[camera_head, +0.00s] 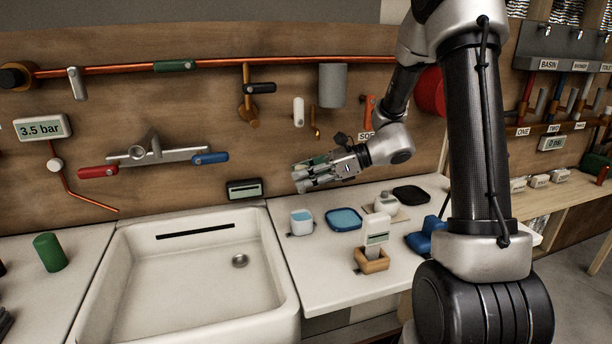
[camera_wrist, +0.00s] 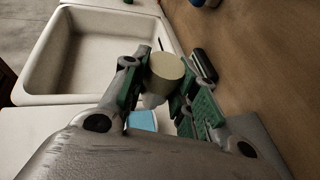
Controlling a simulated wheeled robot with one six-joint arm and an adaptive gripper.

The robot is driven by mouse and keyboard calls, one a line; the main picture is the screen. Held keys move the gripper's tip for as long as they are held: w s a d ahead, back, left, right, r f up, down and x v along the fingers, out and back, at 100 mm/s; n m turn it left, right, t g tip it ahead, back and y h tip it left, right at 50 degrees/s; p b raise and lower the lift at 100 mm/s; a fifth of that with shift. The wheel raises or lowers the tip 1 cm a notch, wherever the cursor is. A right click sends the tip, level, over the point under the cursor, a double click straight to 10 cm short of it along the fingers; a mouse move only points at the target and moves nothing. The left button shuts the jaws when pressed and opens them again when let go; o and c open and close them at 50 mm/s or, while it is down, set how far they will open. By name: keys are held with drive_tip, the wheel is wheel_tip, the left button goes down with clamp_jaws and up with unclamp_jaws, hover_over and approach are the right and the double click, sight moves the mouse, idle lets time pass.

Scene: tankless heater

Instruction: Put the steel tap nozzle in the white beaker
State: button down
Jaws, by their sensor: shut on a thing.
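My gripper (camera_head: 302,177) is held above the counter's back left, pointing left. In the wrist view its green-padded fingers (camera_wrist: 160,88) are closed on a pale, round-ended piece with a narrower part below. I take this piece for the tap nozzle (camera_wrist: 167,66), though its colour looks cream here. In the head view the fingers mostly hide it. The white beaker (camera_head: 302,229), a small cup with a light blue inside, stands on the counter next to the sink, below my gripper and apart from it. A light blue patch shows below the fingers in the wrist view; I cannot tell whether it is the beaker.
The white sink (camera_head: 281,290) lies left of the beaker. A dark blue dish (camera_head: 344,220), a wooden block with a white device (camera_head: 371,259) and a black pad (camera_head: 411,194) share the counter.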

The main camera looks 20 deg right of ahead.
drive_tip(key=shift+a+f, duration=0.1)
drive_tip(key=shift+f, duration=3.8)
drive_tip(key=shift+f, duration=0.5)
drive_tip(key=c, duration=1)
unclamp_jaws()
drive_tip(key=shift+c, duration=0.2)
drive_tip(key=v, duration=1.2)
